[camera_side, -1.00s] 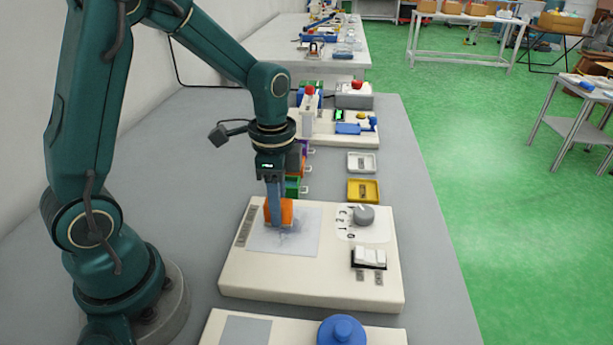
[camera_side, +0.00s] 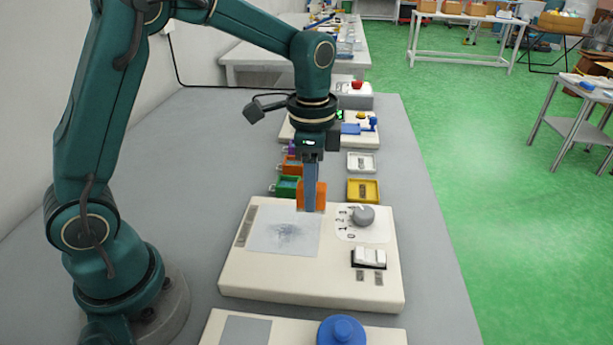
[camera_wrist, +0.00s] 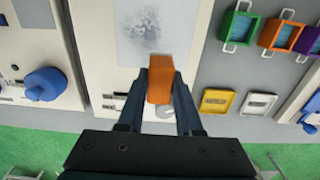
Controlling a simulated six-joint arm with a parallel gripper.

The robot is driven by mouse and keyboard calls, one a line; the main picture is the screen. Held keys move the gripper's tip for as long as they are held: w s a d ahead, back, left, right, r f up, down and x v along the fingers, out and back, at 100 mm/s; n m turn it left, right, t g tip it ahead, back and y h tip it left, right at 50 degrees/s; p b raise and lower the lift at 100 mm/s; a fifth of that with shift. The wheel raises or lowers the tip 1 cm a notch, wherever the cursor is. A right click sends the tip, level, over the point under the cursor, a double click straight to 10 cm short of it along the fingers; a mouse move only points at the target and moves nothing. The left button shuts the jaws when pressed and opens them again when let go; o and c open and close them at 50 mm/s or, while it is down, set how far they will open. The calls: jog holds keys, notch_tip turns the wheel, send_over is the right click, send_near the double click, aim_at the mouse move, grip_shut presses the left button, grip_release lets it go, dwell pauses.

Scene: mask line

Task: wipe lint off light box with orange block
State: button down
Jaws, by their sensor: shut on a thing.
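My gripper (camera_side: 311,200) is shut on the orange block (camera_side: 303,196). In the wrist view the block (camera_wrist: 160,82) sits between the two fingers. The light box (camera_side: 310,285) is a cream box with a pale panel (camera_side: 262,238), a grey knob (camera_side: 362,215) and white rocker switches (camera_side: 369,257). Grey lint (camera_side: 290,231) lies as a smudge on the panel; it also shows in the wrist view (camera_wrist: 146,22). In the side view the block is at the panel's far right edge and looks raised; I cannot tell whether it touches.
A yellow tray (camera_side: 363,199) and a white tray (camera_side: 361,171) stand behind the box. Green (camera_side: 276,190) and orange (camera_side: 293,170) bins stand behind it to the left. A blue round knob (camera_side: 341,330) is on another unit in front.

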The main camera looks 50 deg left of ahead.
jog(key=shift+r, duration=2.1)
